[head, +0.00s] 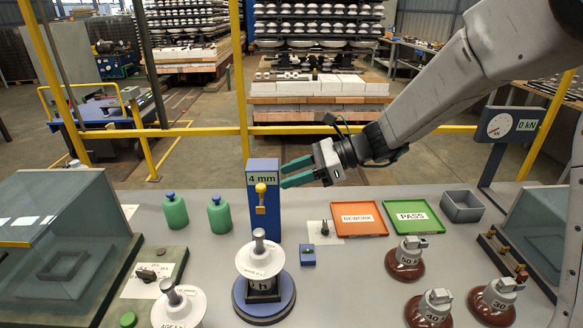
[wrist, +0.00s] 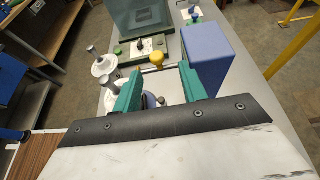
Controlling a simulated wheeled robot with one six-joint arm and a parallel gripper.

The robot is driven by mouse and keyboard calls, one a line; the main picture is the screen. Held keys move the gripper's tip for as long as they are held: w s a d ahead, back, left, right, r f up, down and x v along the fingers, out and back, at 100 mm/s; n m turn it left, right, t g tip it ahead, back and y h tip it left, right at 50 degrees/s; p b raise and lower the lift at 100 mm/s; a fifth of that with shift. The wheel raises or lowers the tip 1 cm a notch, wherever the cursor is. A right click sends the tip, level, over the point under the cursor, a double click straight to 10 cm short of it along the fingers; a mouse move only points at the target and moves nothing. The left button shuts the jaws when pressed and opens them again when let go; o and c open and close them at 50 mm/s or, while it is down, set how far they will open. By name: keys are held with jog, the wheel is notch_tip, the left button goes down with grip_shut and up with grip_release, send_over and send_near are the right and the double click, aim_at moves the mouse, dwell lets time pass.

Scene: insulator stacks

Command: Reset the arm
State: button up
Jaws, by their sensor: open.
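My gripper (head: 291,174) has green fingers that stand apart with nothing between them. It is in the air above the table, just right of the blue post (head: 264,225) marked 4 mm, which has a yellow knob (head: 261,188) on its front. In the wrist view the fingers (wrist: 157,90) are spread, with the yellow knob (wrist: 157,60) beyond them and the blue post (wrist: 206,60) beside the right finger. My arm reaches in from the upper right in the head view.
White insulators stand at front centre (head: 260,262) and front left (head: 178,308). Brown insulators (head: 405,262) stand at front right. An orange REWORK tray (head: 358,231), a green PASS tray (head: 413,230) and a grey bin (head: 461,206) lie behind them. Green bottles (head: 219,218) stand left of the post.

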jog(key=s+d+f+n+g+h, duration=0.1)
jog(key=s+d+n+h, duration=0.25)
jog(key=s+n, duration=0.2)
jog(key=s+d+f+n+g+h, duration=0.1)
jog(key=s+d+n+g+h, duration=0.1)
jog(key=s+d+n, duration=0.3)
jog(key=s+d+r+n+t+h, duration=0.2)
jog(key=s+d+r+n+h, duration=0.1)
jog(key=s+d, duration=0.6)
jog(key=s+d+r+n+t+h, duration=0.3)
jog(key=s+d+h, duration=0.2)
jog(key=s+d, duration=0.4)
jog(key=shift+s+d+n, duration=0.25)
jog(key=shift+d+n, duration=0.1)
jog(key=shift+d, duration=0.2)
